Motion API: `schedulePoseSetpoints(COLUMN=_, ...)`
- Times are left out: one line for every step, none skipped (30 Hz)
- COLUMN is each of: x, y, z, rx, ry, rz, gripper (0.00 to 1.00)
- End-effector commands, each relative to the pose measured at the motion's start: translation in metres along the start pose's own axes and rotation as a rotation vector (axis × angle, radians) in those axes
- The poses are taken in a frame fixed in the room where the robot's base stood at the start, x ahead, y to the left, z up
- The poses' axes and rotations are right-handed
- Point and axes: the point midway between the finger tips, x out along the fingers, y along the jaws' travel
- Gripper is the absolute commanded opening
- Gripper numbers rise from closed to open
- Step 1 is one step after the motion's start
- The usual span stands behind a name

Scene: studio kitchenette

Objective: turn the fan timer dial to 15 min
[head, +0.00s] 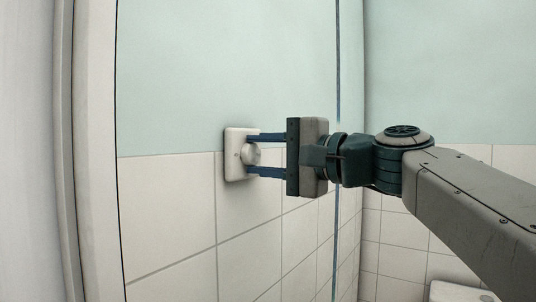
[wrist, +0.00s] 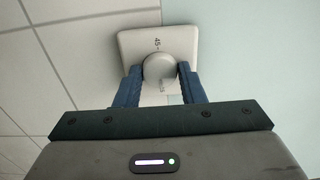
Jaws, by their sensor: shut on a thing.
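The fan timer dial (head: 251,155) is a round, pale knob on a white wall plate (head: 233,137). In the wrist view the dial (wrist: 158,68) sits between my two blue fingers, and the plate (wrist: 187,40) shows the mark "45" above it. My gripper (head: 250,155) reaches the plate from the right, one finger above the dial and one below, shut on it. In the wrist view my gripper (wrist: 160,88) has a finger on each side of the dial. The pointer and the other marks are hidden or too small to read, so the setting cannot be told.
The plate is on a wall with white tiles (head: 170,215) below and pale green paint (head: 220,70) above. A white frame edge (head: 95,150) stands at the left. A wall corner is behind my arm, with a white object (head: 460,292) at the lower right.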

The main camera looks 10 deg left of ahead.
Motion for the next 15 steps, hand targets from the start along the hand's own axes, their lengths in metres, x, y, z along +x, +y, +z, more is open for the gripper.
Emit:
schedulePoseSetpoints(x=-0.0002, y=0.0005, z=-0.0007, rx=0.0, ry=0.002, rz=0.001, gripper=0.13)
schedulePoseSetpoints(x=-0.0002, y=0.0005, z=-0.0007, rx=0.0, ry=0.002, rz=0.001, gripper=0.13)
schedulePoseSetpoints(x=-0.0002, y=0.0005, z=-0.0007, rx=0.0, ry=0.002, rz=0.001, gripper=0.39)
schedulePoseSetpoints(x=-0.0002, y=0.0005, z=-0.0007, rx=0.0, ry=0.002, rz=0.001, gripper=0.47)
schedulePoseSetpoints(x=-0.0002, y=0.0005, z=-0.0007, rx=0.0, ry=0.002, rz=0.001, gripper=0.55)
schedulePoseSetpoints(x=-0.0002, y=0.0005, z=-0.0006, rx=0.0, ry=0.001, rz=0.001, gripper=0.58)
schedulePoseSetpoints(x=-0.0001, y=0.0004, z=-0.0006, rx=0.0, ry=0.001, rz=0.001, gripper=0.58)
schedulePoseSetpoints(x=-0.0001, y=0.0004, z=-0.0005, rx=0.0, ry=0.001, rz=0.001, gripper=0.58)
schedulePoseSetpoints(x=-0.0001, y=0.0004, z=-0.0004, rx=0.0, ry=0.001, rz=0.001, gripper=0.58)
schedulePoseSetpoints(x=0.0, y=0.0003, z=-0.0003, rx=0.0, ry=0.001, rz=0.001, gripper=0.58)
schedulePoseSetpoints(x=0.0, y=0.0003, z=-0.0003, rx=-0.001, ry=0.0, rz=0.001, gripper=0.58)
schedulePoseSetpoints(x=0.0, y=0.0003, z=-0.0002, rx=-0.001, ry=0.0, rz=0.0, gripper=0.58)
schedulePoseSetpoints(x=-0.0001, y=0.0003, z=-0.0002, rx=-0.001, ry=0.0, rz=0.0, gripper=0.58)
schedulePoseSetpoints(x=-0.0006, y=0.0002, z=-0.0001, rx=-0.001, ry=0.0, rz=0.0, gripper=0.58)
schedulePoseSetpoints(x=-0.0022, y=0.0002, z=-0.0001, rx=-0.001, ry=0.0, rz=0.0, gripper=0.58)
